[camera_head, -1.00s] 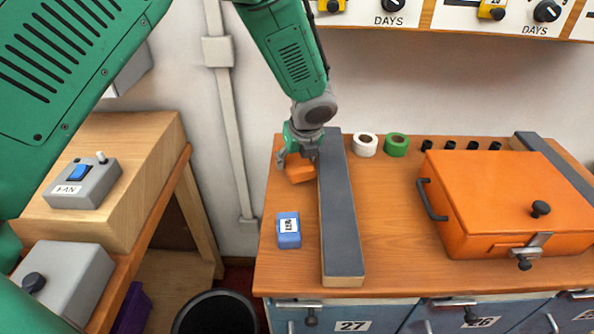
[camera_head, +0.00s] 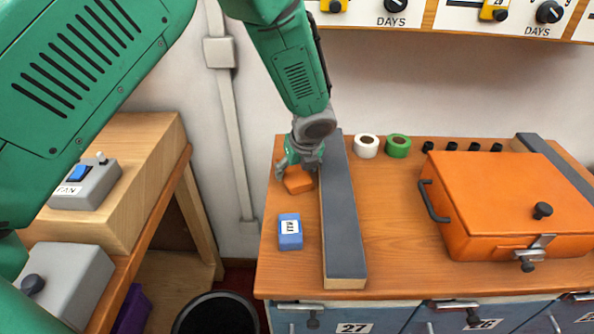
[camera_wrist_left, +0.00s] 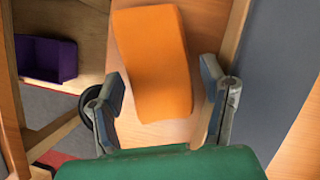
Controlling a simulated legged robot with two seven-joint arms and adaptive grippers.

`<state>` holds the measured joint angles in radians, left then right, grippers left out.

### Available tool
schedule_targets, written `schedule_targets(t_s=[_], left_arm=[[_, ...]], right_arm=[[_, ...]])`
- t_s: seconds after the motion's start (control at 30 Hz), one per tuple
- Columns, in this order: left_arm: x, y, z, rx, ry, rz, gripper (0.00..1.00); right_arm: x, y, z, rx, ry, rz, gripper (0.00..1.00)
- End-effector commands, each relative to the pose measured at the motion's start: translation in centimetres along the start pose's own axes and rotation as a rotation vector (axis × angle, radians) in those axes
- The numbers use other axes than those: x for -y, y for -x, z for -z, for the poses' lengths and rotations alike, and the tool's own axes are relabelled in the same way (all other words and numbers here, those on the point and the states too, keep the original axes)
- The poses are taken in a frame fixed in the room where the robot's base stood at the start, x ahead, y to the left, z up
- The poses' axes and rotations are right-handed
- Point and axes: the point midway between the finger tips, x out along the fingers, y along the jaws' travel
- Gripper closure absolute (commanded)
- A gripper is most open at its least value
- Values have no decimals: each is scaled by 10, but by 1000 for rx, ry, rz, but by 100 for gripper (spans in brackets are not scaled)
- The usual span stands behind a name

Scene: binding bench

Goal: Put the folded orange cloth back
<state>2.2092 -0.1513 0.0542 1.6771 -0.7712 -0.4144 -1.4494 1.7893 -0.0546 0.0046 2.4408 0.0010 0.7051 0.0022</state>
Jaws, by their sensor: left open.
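The folded orange cloth (camera_head: 299,184) lies on the wooden bench top, left of the long grey-topped bar. In the left wrist view the cloth (camera_wrist_left: 152,62) lies between and ahead of the two fingers. My left gripper (camera_head: 297,172) is just above and behind the cloth, pointing down. In the left wrist view the gripper (camera_wrist_left: 162,100) is open, with a finger on either side of the cloth's near end; I cannot tell if either touches it. My right gripper is not in view.
The grey-topped bar (camera_head: 343,215) stands close to the right of the cloth. A blue labelled block (camera_head: 290,232) lies in front. White (camera_head: 366,146) and green (camera_head: 398,146) rolls and an orange case (camera_head: 510,200) are further right. A black bin (camera_head: 215,313) stands below.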

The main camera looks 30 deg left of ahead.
Motion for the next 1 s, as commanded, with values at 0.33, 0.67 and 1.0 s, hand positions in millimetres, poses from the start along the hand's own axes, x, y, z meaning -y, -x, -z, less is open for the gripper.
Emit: schedule_targets(t_s=[0.33,0.67,1.0], left_arm=[[1,74,-1,2,1,3,34],[0,109,-1,0,0,0,34],[0,110,0,0,0,-1,34]], right_arm=[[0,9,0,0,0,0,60],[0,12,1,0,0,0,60],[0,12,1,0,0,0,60]])
